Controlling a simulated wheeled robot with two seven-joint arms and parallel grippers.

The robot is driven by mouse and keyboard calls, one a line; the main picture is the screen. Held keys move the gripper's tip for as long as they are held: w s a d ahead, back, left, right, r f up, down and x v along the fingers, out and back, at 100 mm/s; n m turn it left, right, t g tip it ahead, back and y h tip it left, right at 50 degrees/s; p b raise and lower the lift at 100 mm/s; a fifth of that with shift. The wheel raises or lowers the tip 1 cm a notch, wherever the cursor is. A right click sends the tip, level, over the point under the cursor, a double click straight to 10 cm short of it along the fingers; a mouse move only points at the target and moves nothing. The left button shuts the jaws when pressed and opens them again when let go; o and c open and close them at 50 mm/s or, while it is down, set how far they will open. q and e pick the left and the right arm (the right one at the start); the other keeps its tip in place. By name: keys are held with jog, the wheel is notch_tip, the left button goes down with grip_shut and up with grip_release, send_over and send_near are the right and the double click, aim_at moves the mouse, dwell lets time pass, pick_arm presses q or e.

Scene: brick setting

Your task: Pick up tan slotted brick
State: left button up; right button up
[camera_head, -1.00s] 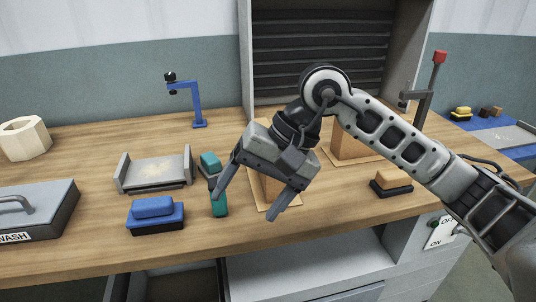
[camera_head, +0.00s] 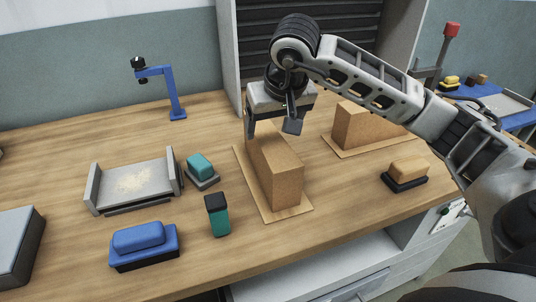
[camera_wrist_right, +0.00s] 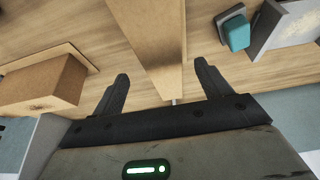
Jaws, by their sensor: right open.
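A tall tan brick (camera_head: 277,168) stands on a thin tan board (camera_head: 256,192) in the middle of the bench. A second tan brick (camera_head: 354,124) stands on its own board farther right, partly behind my right arm. I cannot make out a slot clearly on either one. My right gripper (camera_head: 271,127) is open at the far end of the middle brick, pointing down, its fingers on either side of it. In the right wrist view the middle brick (camera_wrist_right: 150,35) runs between the spread fingers (camera_wrist_right: 161,72); contact is not clear. The second brick (camera_wrist_right: 42,82) shows at left there.
A grey tray (camera_head: 112,195), a teal block (camera_head: 200,165), a teal-and-black upright piece (camera_head: 217,222) and a blue brush (camera_head: 138,237) lie left of the middle brick. A tan block on a black base (camera_head: 408,168) is at right. A blue post (camera_head: 175,95) stands behind.

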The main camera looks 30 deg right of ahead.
aim_at(269, 136)
jog(key=p+x, duration=0.1)
jog(key=x, duration=0.6)
jog(key=shift+w+a+f, duration=0.1)
jog(key=shift+w+a, duration=0.05)
jog(key=shift+w, duration=0.05)
grip_shut()
